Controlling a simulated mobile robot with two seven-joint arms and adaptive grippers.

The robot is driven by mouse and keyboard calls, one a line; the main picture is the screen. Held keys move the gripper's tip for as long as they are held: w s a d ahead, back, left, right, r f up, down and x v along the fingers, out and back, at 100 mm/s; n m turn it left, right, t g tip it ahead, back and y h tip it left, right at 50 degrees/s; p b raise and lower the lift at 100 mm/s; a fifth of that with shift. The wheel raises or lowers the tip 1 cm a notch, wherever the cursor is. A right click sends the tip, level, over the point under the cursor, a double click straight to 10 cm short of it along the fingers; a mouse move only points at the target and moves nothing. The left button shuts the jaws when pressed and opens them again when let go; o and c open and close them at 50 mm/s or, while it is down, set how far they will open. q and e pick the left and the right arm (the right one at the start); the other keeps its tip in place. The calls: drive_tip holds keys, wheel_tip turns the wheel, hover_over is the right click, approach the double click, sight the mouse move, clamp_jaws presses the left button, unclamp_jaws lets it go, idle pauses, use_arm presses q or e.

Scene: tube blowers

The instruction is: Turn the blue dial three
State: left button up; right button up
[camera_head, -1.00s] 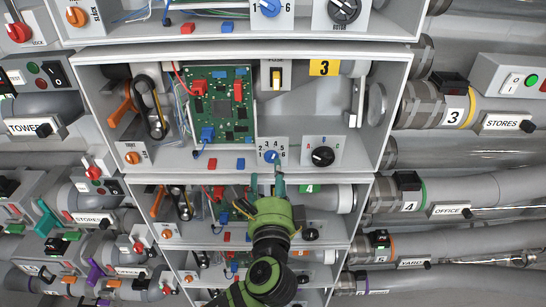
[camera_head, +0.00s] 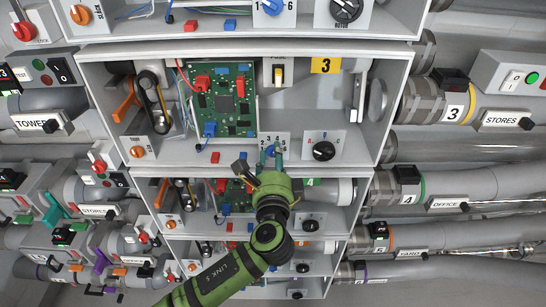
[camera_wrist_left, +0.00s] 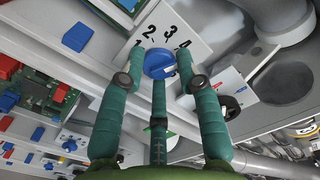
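The blue dial (camera_wrist_left: 158,63) is on a white plate with numbers in the left wrist view. It has a small pale mark near its lower right edge. In the head view the dial (camera_head: 270,151) is on the front ledge of the bay labelled 3, partly covered by my fingers. My left gripper (camera_head: 271,154) has its teal fingers at the dial. In the left wrist view two fingertips (camera_wrist_left: 160,66) flank the dial and a third finger is below it. The fingers stand apart; I cannot tell whether they touch it. My right gripper is not in view.
A black dial (camera_head: 323,151) is close to the right on the same ledge. An orange dial (camera_head: 137,152) is at the ledge's left end. More bays are stacked below, behind my arm.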

use_arm(q)
drive_tip(key=shift+f+n+b, duration=0.2)
drive_tip(key=shift+n+b, duration=0.9)
drive_tip(key=shift+b, duration=0.15)
drive_tip(key=shift+n+b, duration=0.7)
drive_tip(key=shift+n, duration=0.1)
drive_tip(key=shift+r+n+b, duration=0.15)
drive_tip(key=shift+n+b, duration=1.25)
drive_tip(key=shift+n, duration=0.5)
drive_tip(key=shift+a, duration=0.1)
drive_tip(key=o, duration=1.2)
drive_tip(key=shift+c, duration=0.2)
